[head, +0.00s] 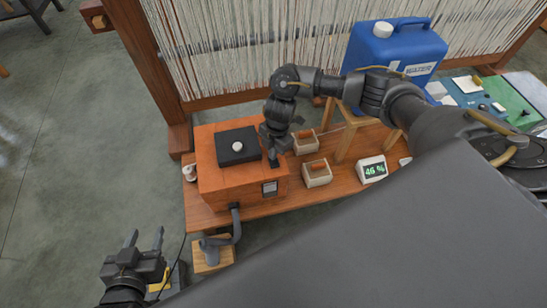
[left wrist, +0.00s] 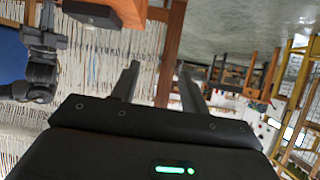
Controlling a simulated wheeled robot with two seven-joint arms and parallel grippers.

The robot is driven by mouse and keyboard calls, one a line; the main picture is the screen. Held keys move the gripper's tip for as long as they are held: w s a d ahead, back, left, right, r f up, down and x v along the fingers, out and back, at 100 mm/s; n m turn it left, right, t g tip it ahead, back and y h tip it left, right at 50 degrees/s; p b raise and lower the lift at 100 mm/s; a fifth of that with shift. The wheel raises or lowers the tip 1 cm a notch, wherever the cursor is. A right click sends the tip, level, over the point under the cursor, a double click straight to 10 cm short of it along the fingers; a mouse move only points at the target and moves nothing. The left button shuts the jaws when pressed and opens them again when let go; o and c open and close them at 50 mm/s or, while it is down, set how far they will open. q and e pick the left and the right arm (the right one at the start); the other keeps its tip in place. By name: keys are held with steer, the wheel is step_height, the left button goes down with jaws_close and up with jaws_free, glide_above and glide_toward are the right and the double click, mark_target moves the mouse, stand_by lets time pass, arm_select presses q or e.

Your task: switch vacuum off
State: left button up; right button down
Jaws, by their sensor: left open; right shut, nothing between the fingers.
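An orange-brown wooden box (head: 221,181) stands at the left end of a low wooden board. On its top is a black square plate (head: 232,154) with a round white knob (head: 237,146). A small grey-and-white panel (head: 269,188), which may be a switch, is on its near face; its setting is too small to read. A grey hose (head: 236,221) runs from the near face. My right gripper (head: 274,162) is shut and empty, pointing down at the box's top right edge; contact cannot be told. My left gripper (head: 146,240) is open and empty, left of the hose; its fingers show in the left wrist view (left wrist: 158,85).
Two small cream boxes (head: 317,175) and a display reading 46 % (head: 372,169) are on the board (head: 342,154). A blue water jug (head: 392,51) stands on a wooden stand behind. A loom with pale threads (head: 240,50) lies beyond. The floor at left is clear.

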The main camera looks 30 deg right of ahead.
steer(key=shift+r+p, duration=0.35)
steer(key=shift+p, duration=0.05)
steer(key=shift+r+p, duration=0.3)
steer(key=shift+p, duration=0.05)
steer(key=shift+r+p, duration=0.55)
steer(key=shift+p, duration=0.05)
steer(key=shift+r+p, duration=0.7)
steer(key=shift+p, duration=0.1)
arm_select(q)
steer(key=shift+s+a+f+n+g+y+p, duration=0.9)
steer(key=shift+s+a+f+g+y, duration=1)
steer(key=shift+s+a+f+g, duration=2.35)
arm_select(e)
steer(key=shift+r, duration=0.55)
steer(key=shift+r+p, duration=0.55)
steer(key=shift+r, duration=0.2)
arm_select(q)
step_height(320, 180, down, 6)
steer(key=shift+d+p, duration=0.35)
steer(key=shift+d, duration=0.05)
arm_select(e)
steer(key=shift+r, duration=0.3)
